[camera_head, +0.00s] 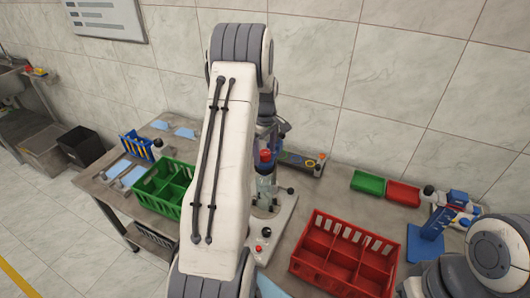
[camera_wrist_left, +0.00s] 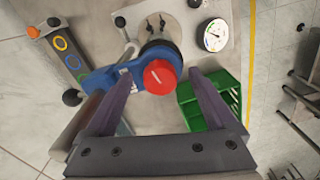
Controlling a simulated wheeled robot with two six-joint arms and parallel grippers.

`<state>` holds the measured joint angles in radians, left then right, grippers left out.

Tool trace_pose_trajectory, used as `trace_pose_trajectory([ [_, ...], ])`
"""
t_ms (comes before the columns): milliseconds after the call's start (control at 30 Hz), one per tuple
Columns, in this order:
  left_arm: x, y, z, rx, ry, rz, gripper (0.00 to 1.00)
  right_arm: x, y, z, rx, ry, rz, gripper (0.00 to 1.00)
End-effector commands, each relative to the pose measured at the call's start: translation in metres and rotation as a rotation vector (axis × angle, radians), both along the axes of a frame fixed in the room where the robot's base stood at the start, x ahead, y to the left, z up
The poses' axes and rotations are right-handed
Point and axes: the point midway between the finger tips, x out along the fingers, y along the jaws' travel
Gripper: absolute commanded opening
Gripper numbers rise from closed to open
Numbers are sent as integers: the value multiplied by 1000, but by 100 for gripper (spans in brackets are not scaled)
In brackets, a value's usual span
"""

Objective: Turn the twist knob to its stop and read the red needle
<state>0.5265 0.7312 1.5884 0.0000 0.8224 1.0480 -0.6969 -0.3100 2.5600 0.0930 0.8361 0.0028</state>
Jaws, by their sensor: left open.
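A red round knob (camera_wrist_left: 159,77) with a small pale mark on its face sits in a blue piece (camera_wrist_left: 118,76) on the feeder stand. In the head view the red knob (camera_head: 265,156) shows just right of my left arm. My left gripper (camera_wrist_left: 162,76) is open, its two fingers on either side of the red knob with visible gaps. In the head view the left gripper (camera_head: 268,130) is mostly behind my arm. A round white dial (camera_wrist_left: 213,35) stands on the pale baseplate; its needle is too small to read. My right gripper is out of view.
A green crate (camera_head: 151,184) stands left of my arm, a red crate (camera_head: 325,254) to the right. Small green (camera_head: 368,182) and red (camera_head: 403,194) trays lie farther back. A blue stand (camera_head: 430,241) is near my right arm. A strip with coloured rings (camera_wrist_left: 64,48) lies beside the feeder.

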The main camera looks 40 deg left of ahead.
Motion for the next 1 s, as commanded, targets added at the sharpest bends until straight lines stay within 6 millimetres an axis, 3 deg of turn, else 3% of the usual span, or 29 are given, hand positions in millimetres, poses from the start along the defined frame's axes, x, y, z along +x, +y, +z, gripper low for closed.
trace_pose_trajectory([
  [733, 0, 0, 62, 1, -1, 0, 90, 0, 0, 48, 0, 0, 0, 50],
  [1000, 0, 0, 68, 0, 0, 0, 90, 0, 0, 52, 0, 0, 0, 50],
])
